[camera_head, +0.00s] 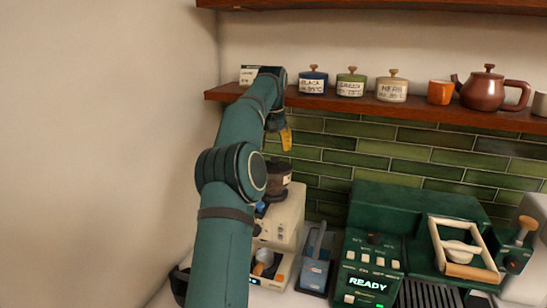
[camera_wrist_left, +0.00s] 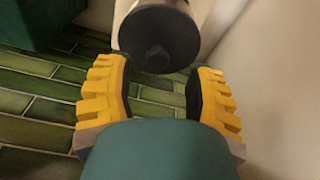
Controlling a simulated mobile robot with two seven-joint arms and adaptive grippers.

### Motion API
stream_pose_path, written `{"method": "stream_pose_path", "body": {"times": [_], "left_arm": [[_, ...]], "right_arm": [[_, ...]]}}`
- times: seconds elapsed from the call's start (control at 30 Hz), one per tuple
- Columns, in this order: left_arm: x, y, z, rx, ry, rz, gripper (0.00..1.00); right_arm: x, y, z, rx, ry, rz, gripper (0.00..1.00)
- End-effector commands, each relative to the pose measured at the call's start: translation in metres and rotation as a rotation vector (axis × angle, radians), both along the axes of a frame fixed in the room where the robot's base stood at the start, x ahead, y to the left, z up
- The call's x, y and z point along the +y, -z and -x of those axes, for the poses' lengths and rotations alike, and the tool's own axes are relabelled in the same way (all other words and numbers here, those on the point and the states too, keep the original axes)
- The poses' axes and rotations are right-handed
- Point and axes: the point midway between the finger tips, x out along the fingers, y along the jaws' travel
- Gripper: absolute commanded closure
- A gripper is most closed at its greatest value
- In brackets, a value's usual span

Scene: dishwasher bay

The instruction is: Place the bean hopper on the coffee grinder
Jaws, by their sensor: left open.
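The bean hopper (camera_head: 278,178), dark brown with a pale label, stands upright at the top of the cream coffee grinder (camera_head: 288,215). My arm hides its left side and part of the grinder, so I cannot tell how it is seated. My left gripper (camera_head: 284,138) is above the hopper, its yellow fingers pointing down. In the left wrist view the left gripper (camera_wrist_left: 158,80) is open and empty. The hopper's dark round top (camera_wrist_left: 158,38) shows just beyond the fingertips, apart from them. My right gripper is not in view.
A green espresso machine (camera_head: 372,215) showing READY stands right of the grinder, with a grey-blue box (camera_head: 316,262) between them. A wooden shelf (camera_head: 400,108) with jars, an orange cup (camera_head: 440,92) and a brown teapot (camera_head: 487,90) runs along the tiled wall. A plain wall is at left.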

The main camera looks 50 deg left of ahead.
Motion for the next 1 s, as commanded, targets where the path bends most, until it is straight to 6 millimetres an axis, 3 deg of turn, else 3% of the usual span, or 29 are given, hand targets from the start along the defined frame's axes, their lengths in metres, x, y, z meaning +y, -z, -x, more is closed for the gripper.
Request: {"method": "stream_pose_path", "body": {"times": [0.3, 1.0], "left_arm": [[-0.002, -0.018, 0.002, 0.001, -0.001, 0.000, 0.46], [-0.002, -0.019, 0.002, 0.001, 0.000, 0.000, 0.46]], "right_arm": [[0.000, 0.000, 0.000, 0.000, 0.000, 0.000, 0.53], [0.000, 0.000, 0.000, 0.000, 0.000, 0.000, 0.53]]}}
